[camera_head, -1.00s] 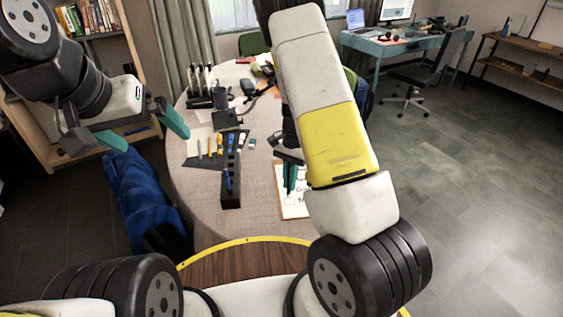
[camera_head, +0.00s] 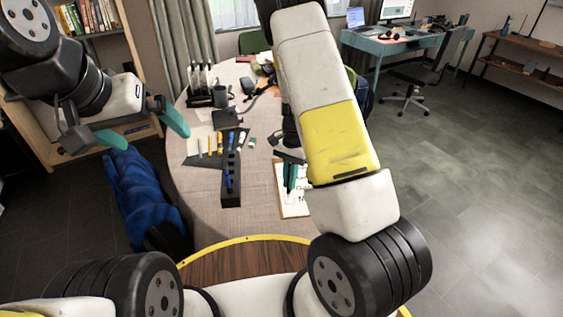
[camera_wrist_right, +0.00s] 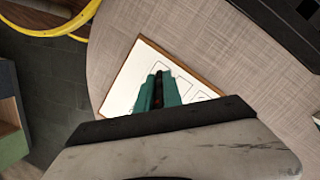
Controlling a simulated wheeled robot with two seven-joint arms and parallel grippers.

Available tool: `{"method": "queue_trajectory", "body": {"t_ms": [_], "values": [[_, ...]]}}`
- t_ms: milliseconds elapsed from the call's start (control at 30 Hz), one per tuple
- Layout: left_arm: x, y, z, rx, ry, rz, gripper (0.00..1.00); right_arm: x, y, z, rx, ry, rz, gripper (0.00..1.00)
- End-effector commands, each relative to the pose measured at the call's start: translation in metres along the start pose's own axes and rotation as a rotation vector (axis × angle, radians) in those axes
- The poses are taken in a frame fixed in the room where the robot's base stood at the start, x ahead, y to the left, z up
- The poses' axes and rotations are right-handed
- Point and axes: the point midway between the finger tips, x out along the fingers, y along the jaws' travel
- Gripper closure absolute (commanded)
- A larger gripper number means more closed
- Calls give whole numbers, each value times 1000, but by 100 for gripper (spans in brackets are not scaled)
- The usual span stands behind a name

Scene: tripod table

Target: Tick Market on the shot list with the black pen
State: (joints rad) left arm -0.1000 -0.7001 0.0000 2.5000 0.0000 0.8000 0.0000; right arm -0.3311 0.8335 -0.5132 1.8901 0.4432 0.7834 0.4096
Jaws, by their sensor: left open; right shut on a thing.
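The shot list (camera_head: 287,207) is a white sheet on a brown-edged board, lying flat at the table's near right. It is partly hidden by my right arm. In the right wrist view the sheet (camera_wrist_right: 127,83) shows printed boxes; I cannot read the words. My right gripper (camera_head: 291,177) points down over the sheet, its teal fingers shut on a thin dark thing, seemingly the black pen (camera_wrist_right: 159,86). The pen's tip is hidden, so I cannot tell whether it touches the paper. My left gripper (camera_head: 146,132) is open and empty, left of the table.
A dark mat (camera_head: 203,161) holds several pens and markers. A dark mug (camera_head: 220,96) and a black rack (camera_head: 200,100) stand further back. Bare cloth lies between block and list.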

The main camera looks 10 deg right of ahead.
Motion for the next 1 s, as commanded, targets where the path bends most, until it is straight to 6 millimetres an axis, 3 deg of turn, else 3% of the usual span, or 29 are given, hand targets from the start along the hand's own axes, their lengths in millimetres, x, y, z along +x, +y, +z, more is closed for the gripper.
{"method": "queue_trajectory", "body": {"t_ms": [1000], "values": [[0, 0, 0, 0, 0, 0, 0, 8, 0, -3, 1, 0, 0, 100]]}}
